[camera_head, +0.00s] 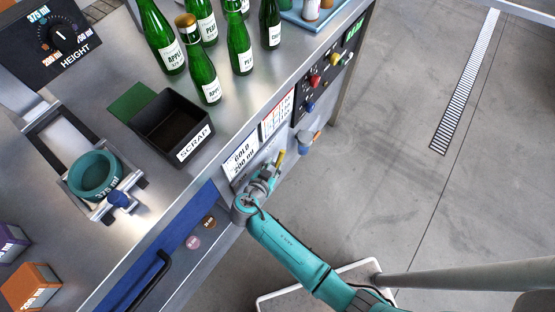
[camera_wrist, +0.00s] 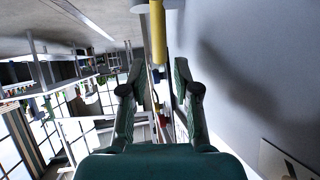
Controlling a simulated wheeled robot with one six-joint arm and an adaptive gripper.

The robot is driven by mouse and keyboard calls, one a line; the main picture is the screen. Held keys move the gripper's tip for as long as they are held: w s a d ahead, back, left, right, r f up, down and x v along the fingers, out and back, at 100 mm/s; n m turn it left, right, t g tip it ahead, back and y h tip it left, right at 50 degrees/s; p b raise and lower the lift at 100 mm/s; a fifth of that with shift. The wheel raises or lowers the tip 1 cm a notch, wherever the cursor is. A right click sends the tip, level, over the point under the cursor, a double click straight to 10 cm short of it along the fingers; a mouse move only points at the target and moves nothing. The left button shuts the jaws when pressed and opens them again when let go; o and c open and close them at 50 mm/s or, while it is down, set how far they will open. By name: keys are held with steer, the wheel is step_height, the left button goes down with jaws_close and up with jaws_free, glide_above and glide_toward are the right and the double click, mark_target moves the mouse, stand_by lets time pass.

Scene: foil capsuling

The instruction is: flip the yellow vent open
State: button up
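The yellow vent lever (camera_head: 281,157) sticks out from the front panel of the metal bench, beside the end of my gripper (camera_head: 271,170). In the wrist view the yellow lever (camera_wrist: 158,32) is a narrow bar running down from a pale mount at the top. My gripper (camera_wrist: 159,75) is open there, with one finger on each side of the lever's line. The lever's lower end appears just ahead of or between the fingertips; I cannot tell the exact depth. No contact is visible.
A "GOLD 200 ml" card (camera_head: 240,158) and a control panel with coloured knobs (camera_head: 318,82) are on the bench front. A blue drawer (camera_head: 165,245) lies left of my arm. A black scrap bin (camera_head: 172,128) and green bottles (camera_head: 240,45) stand on top.

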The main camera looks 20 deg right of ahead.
steer(key=v, duration=0.6)
steer(key=shift+s, duration=0.1)
